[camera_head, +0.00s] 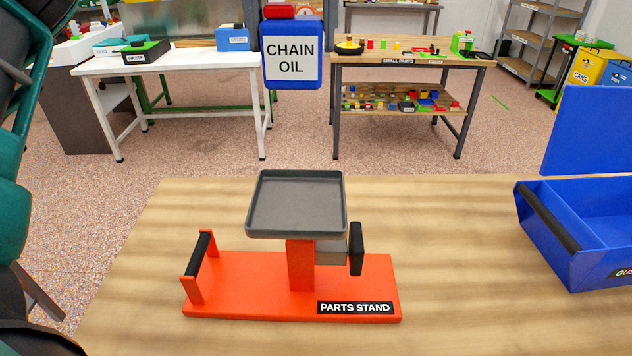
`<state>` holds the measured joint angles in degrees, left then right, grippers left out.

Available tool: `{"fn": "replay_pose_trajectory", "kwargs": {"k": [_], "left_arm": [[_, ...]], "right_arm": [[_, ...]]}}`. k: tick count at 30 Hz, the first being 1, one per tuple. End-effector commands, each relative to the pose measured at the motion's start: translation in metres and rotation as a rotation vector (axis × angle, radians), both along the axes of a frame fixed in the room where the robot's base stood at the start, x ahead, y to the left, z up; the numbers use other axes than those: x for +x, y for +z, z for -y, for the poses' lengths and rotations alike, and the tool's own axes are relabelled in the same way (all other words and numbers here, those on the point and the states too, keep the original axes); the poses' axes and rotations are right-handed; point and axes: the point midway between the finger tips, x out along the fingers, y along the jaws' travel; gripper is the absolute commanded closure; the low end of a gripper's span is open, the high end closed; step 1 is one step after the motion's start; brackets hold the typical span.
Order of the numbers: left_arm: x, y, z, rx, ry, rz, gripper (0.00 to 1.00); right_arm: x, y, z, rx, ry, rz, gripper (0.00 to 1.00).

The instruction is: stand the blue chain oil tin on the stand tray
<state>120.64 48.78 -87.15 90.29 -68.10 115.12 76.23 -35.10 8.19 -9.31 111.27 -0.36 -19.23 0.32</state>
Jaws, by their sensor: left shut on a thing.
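The blue chain oil tin (291,81) has a white CHAIN OIL label and a red cap. It is upright at the top of the view, above and apart from the stand tray (297,235). The grey tray is empty, with a raised rim, on the orange parts stand (240,285) on the wooden bench. My right gripper is not in view.
The stand has a black handle (198,254) at left and a black knob (356,248) under the tray. A blue open toolbox (560,245) is at the right of the bench (450,270). A white table (190,65) and a small-parts table (450,64) stand beyond.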

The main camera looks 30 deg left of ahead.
Motion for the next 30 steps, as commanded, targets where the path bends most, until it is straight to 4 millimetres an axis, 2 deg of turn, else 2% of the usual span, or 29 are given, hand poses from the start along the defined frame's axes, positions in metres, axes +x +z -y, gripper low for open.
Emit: {"fn": "replay_pose_trajectory", "kwargs": {"k": [5,14,22,26,30], "left_arm": [[0.0,-0.013,-0.001,-0.001,-0.003,-0.005,0.59],[-0.001,-0.06,-0.001,-0.001,0.0,-0.005,0.59],[-0.001,-0.126,-0.001,0.0,0.0,-0.004,0.59],[-0.002,-0.146,-0.002,0.001,0.001,-0.002,0.59],[-0.001,-0.156,-0.001,0.001,0.001,0.0,0.59]], "right_arm": [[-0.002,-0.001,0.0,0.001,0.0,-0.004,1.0],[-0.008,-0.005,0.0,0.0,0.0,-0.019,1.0],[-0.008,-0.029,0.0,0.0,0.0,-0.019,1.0],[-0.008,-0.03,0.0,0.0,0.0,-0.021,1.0],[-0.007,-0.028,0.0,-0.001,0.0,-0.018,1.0]]}}
